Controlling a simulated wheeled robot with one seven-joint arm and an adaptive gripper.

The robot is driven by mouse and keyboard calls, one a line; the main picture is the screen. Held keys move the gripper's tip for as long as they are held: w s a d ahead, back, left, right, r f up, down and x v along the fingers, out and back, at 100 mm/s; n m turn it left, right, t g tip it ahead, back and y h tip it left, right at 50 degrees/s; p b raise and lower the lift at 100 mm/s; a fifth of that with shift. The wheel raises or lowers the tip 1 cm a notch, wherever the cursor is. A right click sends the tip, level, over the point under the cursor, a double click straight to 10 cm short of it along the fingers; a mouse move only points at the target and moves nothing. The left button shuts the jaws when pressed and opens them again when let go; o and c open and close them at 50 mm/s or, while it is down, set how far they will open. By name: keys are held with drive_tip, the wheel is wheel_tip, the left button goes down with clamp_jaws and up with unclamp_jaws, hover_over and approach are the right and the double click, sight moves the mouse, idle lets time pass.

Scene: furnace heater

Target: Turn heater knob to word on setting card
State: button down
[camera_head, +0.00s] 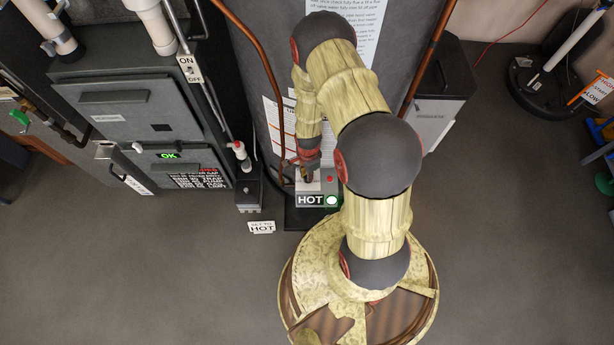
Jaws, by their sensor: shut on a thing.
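The setting card (261,228) is a small white sign on the floor; its large word reads HOT, and the smaller line above is hard to read. The heater control box (305,201) sits low at the front of the grey tank. Its front label reads HOT, with a lit green light (332,200) beside it. A small red spot (330,179) shows on its top. My gripper (309,177) reaches down to the top of the box and is shut on the heater knob, which is mostly hidden under the fingers.
The grey water tank (250,60) stands behind my arm, with copper pipes on both sides. A dark furnace cabinet (130,110) with a green OK display is at left. A grey bin (440,95) stands right of the tank.

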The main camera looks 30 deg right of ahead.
drive_tip(key=m, duration=0.4)
drive_tip(key=shift+m, duration=0.3)
drive_tip(key=shift+p, duration=0.3)
drive_tip(key=shift+m, duration=0.6)
drive_tip(key=c, duration=2.1)
unclamp_jaws()
drive_tip(key=o, duration=0.3)
drive_tip(key=shift+w, duration=0.15)
